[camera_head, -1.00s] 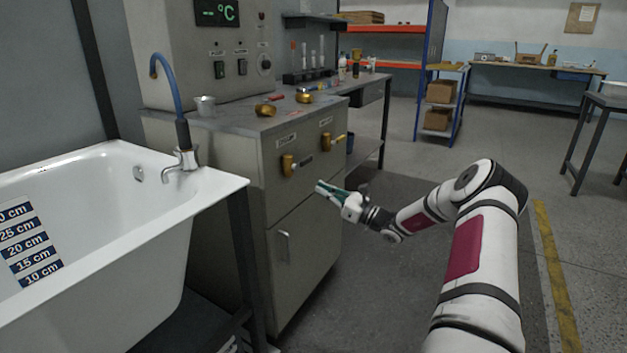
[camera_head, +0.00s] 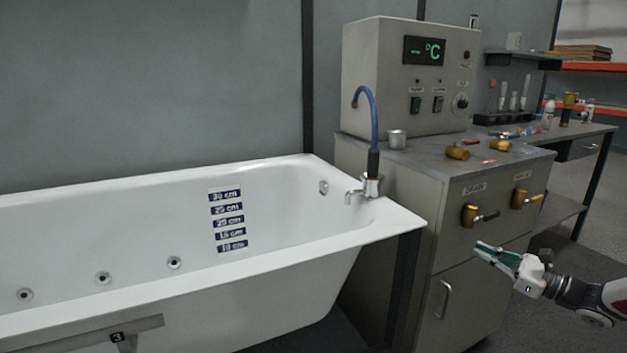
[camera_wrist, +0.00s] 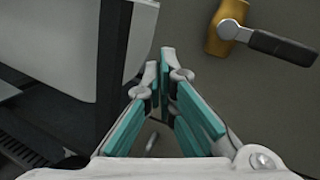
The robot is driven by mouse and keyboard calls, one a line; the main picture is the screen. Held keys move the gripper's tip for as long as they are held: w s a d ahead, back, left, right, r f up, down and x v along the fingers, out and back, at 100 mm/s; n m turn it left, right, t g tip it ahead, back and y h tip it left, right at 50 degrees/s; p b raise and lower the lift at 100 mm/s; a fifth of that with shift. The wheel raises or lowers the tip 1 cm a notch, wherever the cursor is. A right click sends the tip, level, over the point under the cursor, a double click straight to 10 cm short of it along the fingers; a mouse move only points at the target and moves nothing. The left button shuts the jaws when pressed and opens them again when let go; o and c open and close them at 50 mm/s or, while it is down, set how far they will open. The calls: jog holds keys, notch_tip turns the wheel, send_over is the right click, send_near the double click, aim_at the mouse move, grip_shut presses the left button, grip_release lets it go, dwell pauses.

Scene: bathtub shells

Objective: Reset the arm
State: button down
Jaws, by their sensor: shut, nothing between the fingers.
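My gripper (camera_head: 482,249) is at the right of the head view, in front of the grey cabinet (camera_head: 462,265). Its teal-padded fingers are together and hold nothing. In the wrist view my gripper (camera_wrist: 166,62) points ahead, with the fingertips close together. A brass valve with a dark lever (camera_head: 472,215) is on the cabinet front just above the fingers, apart from them. That valve also shows at the upper right of the wrist view (camera_wrist: 226,28).
A white bathtub (camera_head: 130,260) with a depth scale stands left of the cabinet. A blue-hosed tap (camera_head: 372,185) is at its corner. A second brass valve (camera_head: 520,198), a metal cup (camera_head: 397,139) and a control box (camera_head: 410,85) are nearby. Floor shows at the right.

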jog(key=s+a+r+n+g+y, duration=0.1)
jog(key=s+a+r+n+g, duration=0.2)
jog(key=a, duration=0.6)
jog(key=s+a+r+n+g, duration=0.2)
jog(key=a+r+n+g, duration=0.3)
jog(key=a, duration=0.4)
jog(key=s+a+r+n+g+h, duration=0.25)
jog(key=s+a+n+g, duration=0.35)
jog(key=s+a, duration=0.4)
jog(key=s+a+r+n+g+h, duration=0.1)
jog(key=s+a+n+h, duration=0.15)
jog(key=s, duration=0.55)
jog(key=s+a+r+n+g+h, duration=0.1)
jog(key=s+a+r+n+h, duration=0.15)
jog(key=s, duration=0.45)
jog(key=s+d+f+n+t+h, duration=0.1)
jog(key=s+d+n+h, duration=0.15)
jog(key=s, duration=0.45)
jog(key=s+d+f+n+t+h, duration=0.1)
jog(key=s+d+n+h, duration=0.2)
jog(key=s, duration=0.5)
notch_tip(320, 180, up, 31)
jog(key=t+p, duration=0.3)
jog(key=p, duration=2.6)
jog(key=shift+n+t+p, duration=0.3)
jog(key=shift+n+t, duration=0.1)
jog(key=shift+n, duration=0.05)
jog(key=shift+w+f, duration=0.1)
